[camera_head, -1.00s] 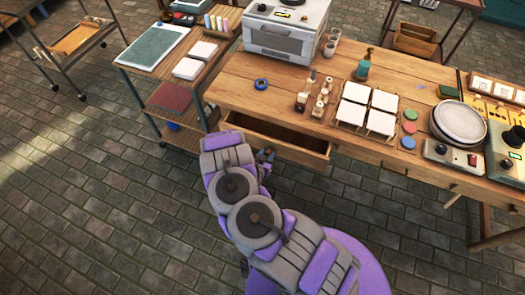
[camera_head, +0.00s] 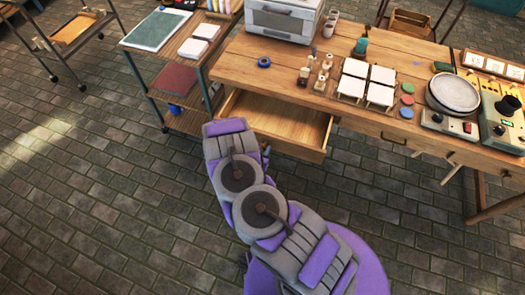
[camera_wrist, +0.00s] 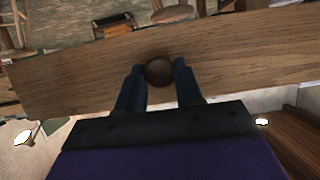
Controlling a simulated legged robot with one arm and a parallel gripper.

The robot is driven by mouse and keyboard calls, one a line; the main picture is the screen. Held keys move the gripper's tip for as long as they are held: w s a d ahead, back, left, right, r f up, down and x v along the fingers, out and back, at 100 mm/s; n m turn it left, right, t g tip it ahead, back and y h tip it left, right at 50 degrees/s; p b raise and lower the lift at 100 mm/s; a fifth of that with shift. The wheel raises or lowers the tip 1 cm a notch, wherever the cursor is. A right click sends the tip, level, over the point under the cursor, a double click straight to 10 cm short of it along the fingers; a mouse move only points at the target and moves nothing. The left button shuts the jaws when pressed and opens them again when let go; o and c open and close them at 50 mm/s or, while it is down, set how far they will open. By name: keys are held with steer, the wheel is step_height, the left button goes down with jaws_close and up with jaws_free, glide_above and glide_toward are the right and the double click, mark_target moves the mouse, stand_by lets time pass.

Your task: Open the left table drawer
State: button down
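The left table drawer (camera_head: 290,115) is pulled out from under the wooden table (camera_head: 235,67), and its bare inside shows in the head view. In the wrist view the wooden drawer front (camera_wrist: 240,55) runs across the picture with a dark round knob (camera_wrist: 159,71) on it. My gripper (camera_wrist: 160,78) has one finger on each side of the knob and is closed around it. In the head view my arm hides most of the gripper and the knob, at the drawer's left front.
A shelf cart (camera_head: 160,55) stands close left of the drawer. The tabletop holds an oven (camera_head: 283,20), white tiles (camera_head: 355,68), small bottles (camera_head: 322,82) and a plate on a wheel (camera_head: 453,94). The paved floor (camera_head: 90,210) at left is clear.

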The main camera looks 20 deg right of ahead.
steer(key=c, duration=1)
jaws_free()
steer(key=shift+s+d, duration=0.1)
steer(key=shift+d, duration=0.05)
steer(key=shift+o, duration=1.1)
steer(key=shift+a, duration=0.65)
steer(key=shift+s+r, duration=0.1)
steer(key=shift+s, duration=0.35)
steer(key=v, duration=0.5)
steer(key=p+v, duration=0.1)
steer(key=v, duration=0.5)
steer(key=a+v, duration=0.1)
steer(key=v, duration=0.4)
steer(key=shift+a, duration=0.25)
steer(key=shift+d, duration=0.15)
